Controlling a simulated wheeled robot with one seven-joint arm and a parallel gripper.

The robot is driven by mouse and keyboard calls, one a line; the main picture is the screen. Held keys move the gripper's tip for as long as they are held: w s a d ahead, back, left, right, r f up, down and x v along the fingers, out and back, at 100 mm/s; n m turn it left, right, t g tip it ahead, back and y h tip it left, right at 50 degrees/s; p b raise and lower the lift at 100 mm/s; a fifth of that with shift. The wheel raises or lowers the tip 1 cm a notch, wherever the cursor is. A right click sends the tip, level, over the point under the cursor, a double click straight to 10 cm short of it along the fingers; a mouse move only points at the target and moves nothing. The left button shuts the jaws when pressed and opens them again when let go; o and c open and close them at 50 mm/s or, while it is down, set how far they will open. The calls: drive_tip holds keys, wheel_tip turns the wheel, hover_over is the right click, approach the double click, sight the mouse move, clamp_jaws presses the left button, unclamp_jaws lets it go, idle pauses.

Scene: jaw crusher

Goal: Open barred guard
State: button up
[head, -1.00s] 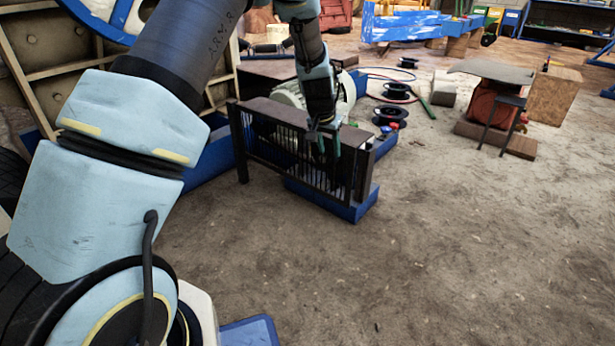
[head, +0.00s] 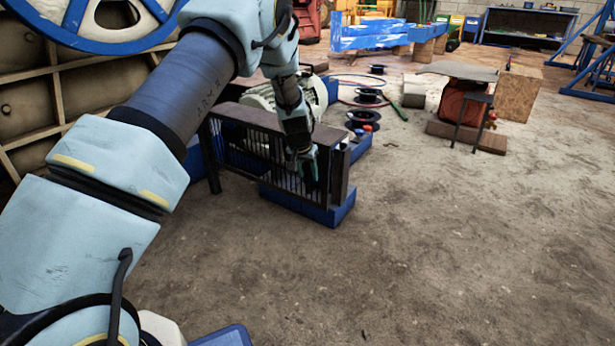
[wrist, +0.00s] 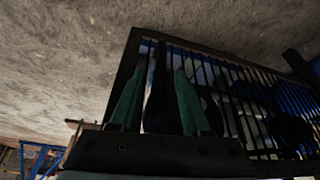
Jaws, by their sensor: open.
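The barred guard (head: 243,150) is a dark frame with upright bars and a solid brown top. It stands in front of a pale motor on a blue base, left of centre in the head view. It also shows in the wrist view (wrist: 236,84), tilted in the picture. My gripper (head: 307,168) is at the guard's right end, in front of its bars. In the wrist view my gripper's two green fingers (wrist: 158,100) are apart, with a dark upright and bars beyond them. I cannot tell whether the fingers touch the guard.
The blue base (head: 325,207) sticks out below the guard's right end. Black cable spools (head: 364,118) lie behind it. A small stand with a red object (head: 462,103) is at the right. The dirt floor in front and to the right is clear.

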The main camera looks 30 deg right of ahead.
drive_tip(key=shift+f, duration=0.1)
drive_tip(key=shift+c, duration=0.3)
clamp_jaws()
idle(1.1)
